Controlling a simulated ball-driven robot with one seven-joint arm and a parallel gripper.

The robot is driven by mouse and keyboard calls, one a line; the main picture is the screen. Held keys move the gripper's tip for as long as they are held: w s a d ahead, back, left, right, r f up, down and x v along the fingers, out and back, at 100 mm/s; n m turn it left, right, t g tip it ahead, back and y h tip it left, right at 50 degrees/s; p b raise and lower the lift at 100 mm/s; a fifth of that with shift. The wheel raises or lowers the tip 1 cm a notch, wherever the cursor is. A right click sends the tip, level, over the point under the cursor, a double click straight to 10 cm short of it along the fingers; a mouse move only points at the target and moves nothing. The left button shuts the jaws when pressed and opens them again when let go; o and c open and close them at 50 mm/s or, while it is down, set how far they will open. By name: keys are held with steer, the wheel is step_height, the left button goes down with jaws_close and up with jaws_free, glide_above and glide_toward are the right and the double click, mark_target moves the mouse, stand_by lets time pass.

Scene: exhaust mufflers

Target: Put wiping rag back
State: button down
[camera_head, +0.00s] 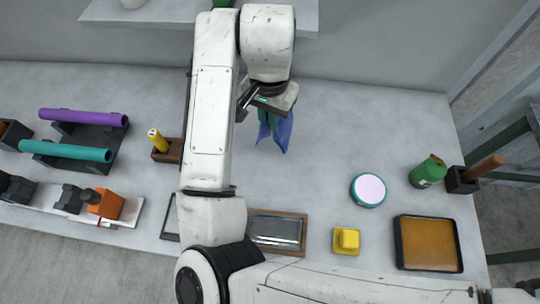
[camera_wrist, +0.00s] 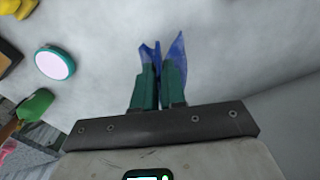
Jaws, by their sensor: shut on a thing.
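The wiping rag (camera_head: 284,136) is a blue cloth hanging below my gripper (camera_head: 268,122) in the head view, over the back middle of the grey table. In the wrist view the rag (camera_wrist: 179,52) spreads out beyond the green fingertips. My gripper (camera_wrist: 159,78) is shut on it. Part of the rag is hidden by the fingers. I cannot tell exactly how high it hangs above the table.
Purple (camera_head: 84,118) and teal (camera_head: 66,151) tubes lie on a dark rack at left. A yellow-handled tool (camera_head: 157,140) stands in a holder. A round teal-rimmed disc (camera_head: 369,189), green can (camera_head: 428,171), yellow block (camera_head: 346,240) and brown tray (camera_head: 429,243) are at right. The back right is clear.

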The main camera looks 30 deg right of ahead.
steer(key=w+a+n, duration=0.5)
steer(key=w+n, duration=0.5)
steer(key=n, duration=0.7)
steer(key=shift+n, duration=0.4)
steer(key=s+d+f, duration=0.2)
steer(key=s+f, duration=0.3)
steer(key=s+d+f, duration=0.3)
steer(key=s+f, duration=0.1)
steer(key=s, duration=0.1)
steer(key=s+d+f, duration=0.3)
steer(key=s+f, duration=0.2)
steer(key=s, duration=0.1)
steer(key=shift+d+f, duration=0.25)
steer(key=shift+f, duration=0.05)
steer(key=c, duration=0.9)
jaws_free()
steer(key=shift+r, duration=0.1)
